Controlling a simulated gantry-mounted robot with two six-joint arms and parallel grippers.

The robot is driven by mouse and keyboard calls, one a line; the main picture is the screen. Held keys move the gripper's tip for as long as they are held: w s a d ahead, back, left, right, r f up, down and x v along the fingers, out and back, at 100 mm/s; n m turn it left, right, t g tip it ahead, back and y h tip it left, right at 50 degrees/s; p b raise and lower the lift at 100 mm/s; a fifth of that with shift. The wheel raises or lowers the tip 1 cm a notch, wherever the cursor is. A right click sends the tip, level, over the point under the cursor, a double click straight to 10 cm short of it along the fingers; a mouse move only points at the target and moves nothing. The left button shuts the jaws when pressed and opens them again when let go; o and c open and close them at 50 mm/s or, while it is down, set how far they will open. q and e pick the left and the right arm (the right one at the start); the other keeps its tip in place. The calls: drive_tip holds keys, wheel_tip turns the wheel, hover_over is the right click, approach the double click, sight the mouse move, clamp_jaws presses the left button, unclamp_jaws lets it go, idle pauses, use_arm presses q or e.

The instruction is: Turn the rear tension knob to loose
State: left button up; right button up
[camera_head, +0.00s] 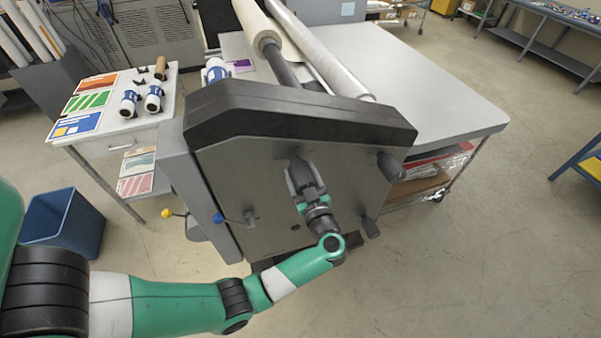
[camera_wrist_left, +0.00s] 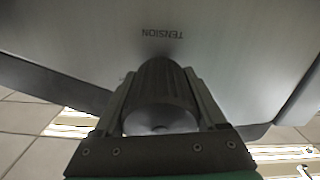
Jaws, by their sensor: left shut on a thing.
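A dark ribbed knob (camera_wrist_left: 165,84) stands out from the laminator's grey side panel (camera_wrist_left: 235,45), just below the upside-down word TENSION. My left gripper (camera_wrist_left: 163,95) is shut on this knob, with one finger on each side. In the head view my left gripper (camera_head: 304,180) reaches up to the upper middle of the laminator's end panel (camera_head: 240,180). The fingers mostly hide the knob there, and its setting cannot be read. Another dark knob (camera_head: 390,166) sits to the right on the same panel. My right gripper is not in view.
A blue-tipped lever (camera_head: 218,218) and a yellow-tipped lever (camera_head: 167,213) stick out left of my gripper. A dark part (camera_head: 370,227) juts out at lower right. A blue bin (camera_head: 65,228) stands on the floor at left.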

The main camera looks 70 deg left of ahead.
use_arm(q)
drive_tip(key=shift+n, duration=1.4)
drive_tip(key=n, duration=0.3)
drive_tip(key=shift+w, duration=0.1)
drive_tip(key=n, duration=0.4)
drive_tip(key=shift+b, duration=0.3)
drive_tip(key=shift+r+n+b, duration=0.2)
drive_tip(key=shift+n+b, duration=0.4)
drive_tip(key=shift+n, duration=1.4)
drive_tip(key=o, duration=1.3)
